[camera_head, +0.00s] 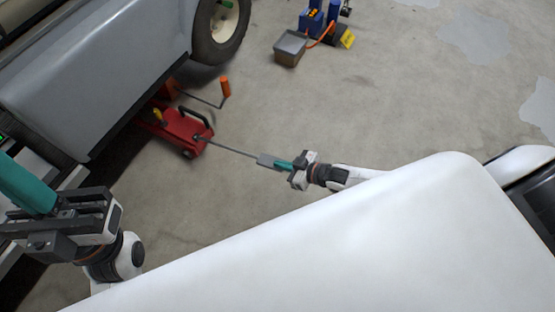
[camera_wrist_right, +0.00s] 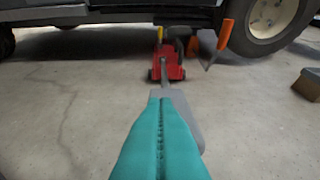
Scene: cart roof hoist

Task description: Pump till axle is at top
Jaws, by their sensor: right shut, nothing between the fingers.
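The red floor jack (camera_head: 187,131) sits on the floor at the cart's edge, its front end under the cart. It also shows ahead in the right wrist view (camera_wrist_right: 171,68). Its thin grey handle (camera_head: 232,150) reaches out toward my right gripper (camera_head: 282,164). That gripper's teal fingers are shut together, with a grey flat piece at their tip by the handle's end. Whether they touch the handle I cannot tell. My left gripper (camera_head: 30,190), also teal-fingered, is at the lower left, away from the jack; its opening is unclear. The axle is hidden under the cart (camera_head: 95,70).
A cart wheel (camera_head: 220,28) is at the top. An orange-topped stand (camera_head: 225,88) lies beside the jack. A grey box (camera_head: 290,47) and blue equipment (camera_head: 312,22) stand at the top middle. The floor to the right is clear.

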